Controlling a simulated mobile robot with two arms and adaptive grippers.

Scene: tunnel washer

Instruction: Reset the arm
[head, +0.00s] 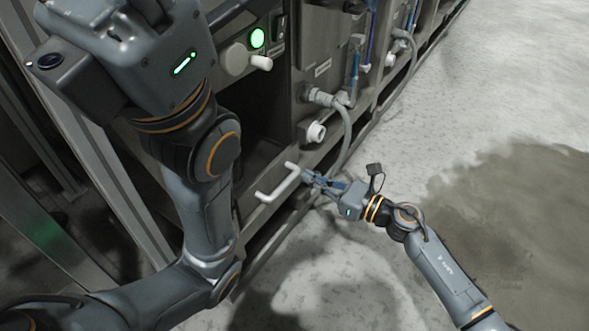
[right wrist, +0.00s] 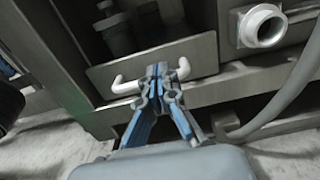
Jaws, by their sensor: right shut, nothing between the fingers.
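My right gripper (head: 310,178) reaches in from the lower right and is shut with nothing between its fingers. Its tips are close to the right end of a white U-shaped handle (head: 277,184) low on the washer's front. In the right wrist view the shut fingers (right wrist: 161,82) lie in front of the middle of the handle (right wrist: 124,86), whose two ends show on either side. I cannot tell whether they touch it. My left arm fills the left of the head view, and its fingers are out of frame.
The washer front has a green lit button (head: 257,38), a white knob (head: 261,62), a white pipe stub (head: 316,132) and a grey hose (head: 347,135) hanging near my right gripper. The pale floor (head: 480,70) at the right is open, with a dark wet-looking patch (head: 510,205).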

